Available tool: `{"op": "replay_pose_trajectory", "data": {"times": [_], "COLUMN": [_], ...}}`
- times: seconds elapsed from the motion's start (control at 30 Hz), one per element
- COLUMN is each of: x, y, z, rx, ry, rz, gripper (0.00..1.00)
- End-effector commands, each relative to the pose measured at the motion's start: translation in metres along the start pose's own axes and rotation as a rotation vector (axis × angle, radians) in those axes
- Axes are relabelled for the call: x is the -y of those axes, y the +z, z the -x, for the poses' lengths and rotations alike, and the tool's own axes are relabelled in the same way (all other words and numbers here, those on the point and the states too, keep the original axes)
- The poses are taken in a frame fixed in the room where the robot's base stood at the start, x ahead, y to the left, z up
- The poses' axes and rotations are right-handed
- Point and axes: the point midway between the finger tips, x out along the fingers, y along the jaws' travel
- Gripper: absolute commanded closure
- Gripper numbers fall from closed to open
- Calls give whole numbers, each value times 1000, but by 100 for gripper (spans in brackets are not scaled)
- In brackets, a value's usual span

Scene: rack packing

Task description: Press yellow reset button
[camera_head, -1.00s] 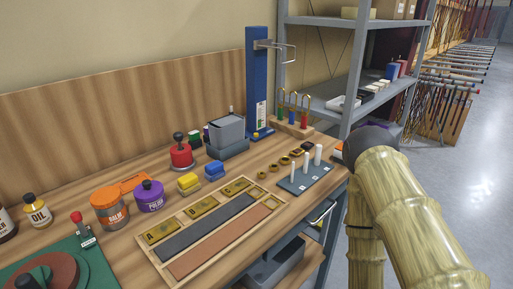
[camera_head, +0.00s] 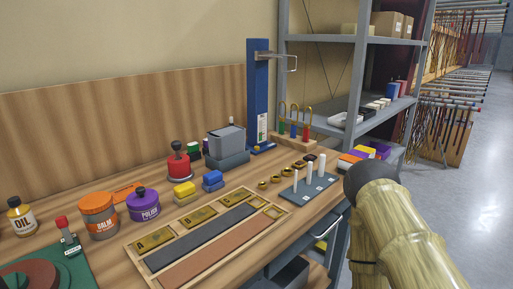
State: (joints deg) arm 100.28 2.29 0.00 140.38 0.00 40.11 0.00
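A tall blue column (camera_head: 258,95) with a metal arm near its top stands at the back right of the bench. A small yellow spot, which looks like the yellow button (camera_head: 257,149), shows on its blue foot; it is too small to make out well. My gripper is not in view. Only links of my arm show at the lower right, to the right of the bench and well apart from the blue column.
A grey box (camera_head: 226,141), a red pot (camera_head: 179,168) and blue and yellow blocks (camera_head: 184,190) stand left of the column. A board with white pegs (camera_head: 309,187) and a rack of coloured tools (camera_head: 297,133) lie right. A grey shelf (camera_head: 365,115) stands behind.

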Motion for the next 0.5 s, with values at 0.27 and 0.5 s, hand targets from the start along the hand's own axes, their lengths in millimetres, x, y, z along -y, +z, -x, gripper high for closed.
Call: {"op": "replay_pose_trajectory", "data": {"times": [0.27,0.5], "x": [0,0], "y": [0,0], "z": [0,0], "rx": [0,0], "ry": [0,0], "rz": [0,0], "gripper": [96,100]}}
